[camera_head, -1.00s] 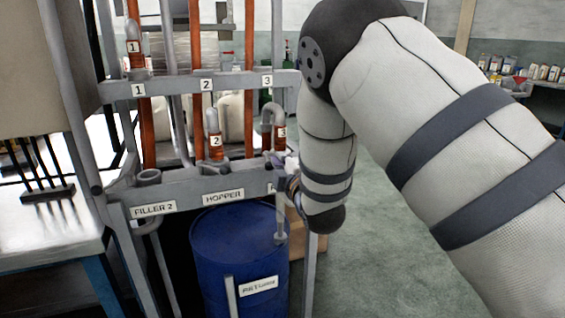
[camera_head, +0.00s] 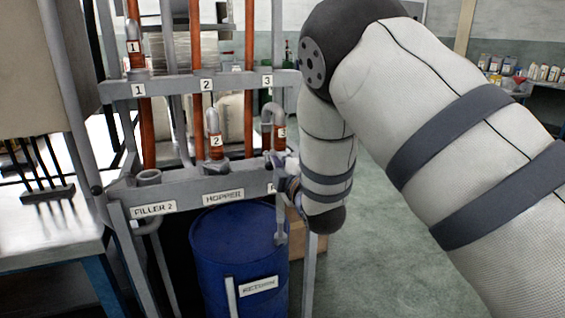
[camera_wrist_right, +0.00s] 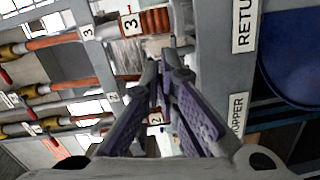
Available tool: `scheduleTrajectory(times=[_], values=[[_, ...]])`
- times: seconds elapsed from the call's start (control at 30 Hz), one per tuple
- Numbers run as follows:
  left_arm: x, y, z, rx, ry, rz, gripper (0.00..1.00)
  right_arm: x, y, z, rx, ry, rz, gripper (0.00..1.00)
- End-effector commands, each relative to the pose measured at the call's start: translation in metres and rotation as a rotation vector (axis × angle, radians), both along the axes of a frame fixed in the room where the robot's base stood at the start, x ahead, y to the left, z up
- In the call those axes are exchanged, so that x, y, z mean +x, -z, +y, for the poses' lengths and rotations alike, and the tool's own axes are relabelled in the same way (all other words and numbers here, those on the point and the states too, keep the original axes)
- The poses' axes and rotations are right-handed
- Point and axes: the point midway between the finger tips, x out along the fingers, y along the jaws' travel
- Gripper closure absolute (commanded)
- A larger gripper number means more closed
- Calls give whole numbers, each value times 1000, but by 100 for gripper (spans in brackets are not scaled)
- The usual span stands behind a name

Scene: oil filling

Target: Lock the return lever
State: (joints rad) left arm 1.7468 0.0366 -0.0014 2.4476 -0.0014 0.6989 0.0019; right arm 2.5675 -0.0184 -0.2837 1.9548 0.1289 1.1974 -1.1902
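My right gripper (camera_head: 281,160) is at the right end of the lower rail, below the hooked pipe marked 3 (camera_head: 280,132), and is mostly hidden behind my forearm. In the right wrist view, its two purple-padded fingers (camera_wrist_right: 162,68) converge until their tips nearly meet. They are in front of the rail, close to the pipe marked 3 (camera_wrist_right: 155,22). I cannot make out the return lever or whether anything thin is between the tips. The RETURN label (camera_wrist_right: 243,28) is right of the fingers. My left gripper is not in view.
A blue barrel (camera_head: 232,250) stands under the lower rail (camera_head: 180,190), with a cardboard box behind it on the right. Orange pipes rise behind the rail. A grey table (camera_head: 45,235) is at the left. Green floor (camera_head: 400,270) is open at the right.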

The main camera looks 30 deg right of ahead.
Motion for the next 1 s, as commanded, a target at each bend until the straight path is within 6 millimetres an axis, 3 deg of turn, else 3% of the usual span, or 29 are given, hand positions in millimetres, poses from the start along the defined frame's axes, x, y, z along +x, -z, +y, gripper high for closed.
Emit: scheduleTrajectory(times=[0.03,0.57,1.0], values=[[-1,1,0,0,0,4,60,-2,11,1,4,0,26,100],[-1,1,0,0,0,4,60,-8,12,3,4,-1,28,100],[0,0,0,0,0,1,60,-105,-2,33,-1,-1,7,100]])
